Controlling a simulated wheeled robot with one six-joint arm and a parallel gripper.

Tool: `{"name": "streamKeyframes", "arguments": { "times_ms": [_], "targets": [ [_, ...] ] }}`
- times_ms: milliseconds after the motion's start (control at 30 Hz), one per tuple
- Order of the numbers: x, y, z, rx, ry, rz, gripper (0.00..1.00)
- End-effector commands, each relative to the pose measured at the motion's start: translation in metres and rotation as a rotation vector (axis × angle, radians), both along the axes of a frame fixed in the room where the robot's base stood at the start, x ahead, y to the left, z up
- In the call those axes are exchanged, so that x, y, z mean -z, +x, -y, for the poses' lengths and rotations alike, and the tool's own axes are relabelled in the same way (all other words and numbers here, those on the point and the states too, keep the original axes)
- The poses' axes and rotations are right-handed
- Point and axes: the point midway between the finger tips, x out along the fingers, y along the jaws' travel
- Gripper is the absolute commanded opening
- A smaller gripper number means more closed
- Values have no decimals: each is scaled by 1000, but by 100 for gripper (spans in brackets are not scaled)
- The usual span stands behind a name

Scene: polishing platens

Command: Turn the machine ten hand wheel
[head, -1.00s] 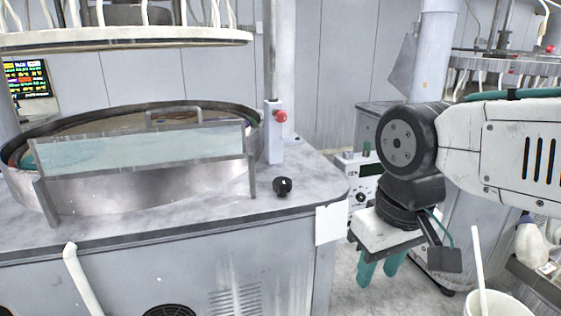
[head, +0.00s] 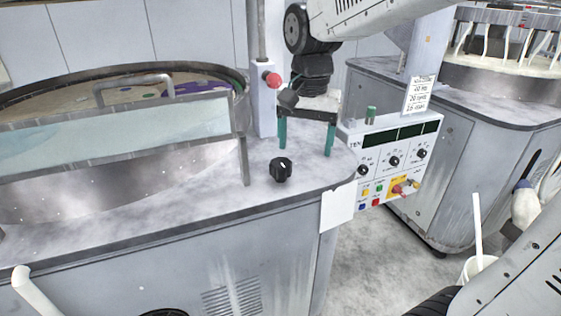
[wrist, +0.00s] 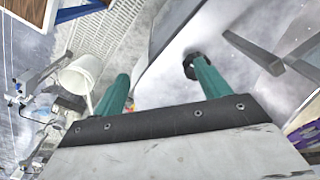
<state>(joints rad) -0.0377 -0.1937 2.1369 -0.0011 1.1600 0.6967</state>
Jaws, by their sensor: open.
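The hand wheel is a small black knob (head: 281,169) standing on the grey machine top near its front right corner. A control panel (head: 393,155) marked TEN is at that corner. My gripper (head: 306,147) points down above the machine top, behind and slightly right of the knob in the head view. Its two teal fingers are spread, with nothing between them. In the wrist view, my gripper (wrist: 160,82) shows both fingers, and the dark knob (wrist: 191,62) appears just beyond the tip of the right finger, partly hidden by it. I see no contact with it.
A post with a red button (head: 272,80) stands behind my gripper. A clear guard (head: 150,130) and the round platen tub are at left. A white bucket (head: 478,268) is on the floor at right. Another machine (head: 470,120) stands behind it. The machine top around the knob is clear.

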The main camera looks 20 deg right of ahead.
Motion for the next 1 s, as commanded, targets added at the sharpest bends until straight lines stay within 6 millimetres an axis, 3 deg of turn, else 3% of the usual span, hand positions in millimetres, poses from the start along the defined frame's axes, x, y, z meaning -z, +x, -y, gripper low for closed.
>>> {"name": "streamKeyframes", "arguments": {
  "times_ms": [33,100,300,467,800,1000],
  "targets": [
    [7,23,-3,57,1,-13,75],
    [14,48,-6,139,3,-23,75],
    [30,92,-12,289,6,-36,75],
    [42,101,-13,325,5,-40,75],
    [93,100,-13,324,5,-40,75],
    [110,100,-13,323,5,-40,75]
  ]
}}
